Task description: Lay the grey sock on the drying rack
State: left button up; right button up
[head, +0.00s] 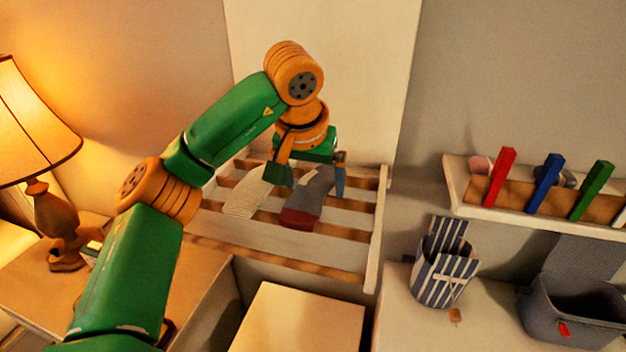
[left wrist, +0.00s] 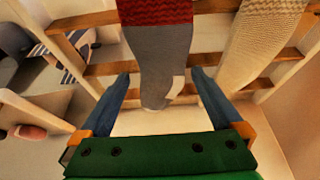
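The grey sock (head: 313,192) lies across the slats of the wooden drying rack (head: 345,233), its dark red cuff towards the front. In the left wrist view the sock (left wrist: 157,55) hangs or lies between the slats and my gripper, cuff at the top. My left gripper (head: 312,180) is over the sock's far end. In the left wrist view its blue fingers (left wrist: 163,92) stand wide apart on either side of the toe, with gaps to the cloth. My right gripper is in neither view.
A cream knitted sock (head: 249,195) lies on the rack beside the grey one. A lamp (head: 55,215) stands at the left. A striped bag (head: 444,265) and a grey basket (head: 575,305) stand at the right, below a shelf with coloured pegs (head: 545,183).

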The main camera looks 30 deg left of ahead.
pick_arm(q)
jog(key=p+v, duration=0.3)
jog(key=v, duration=0.9)
jog(key=shift+r, duration=0.15)
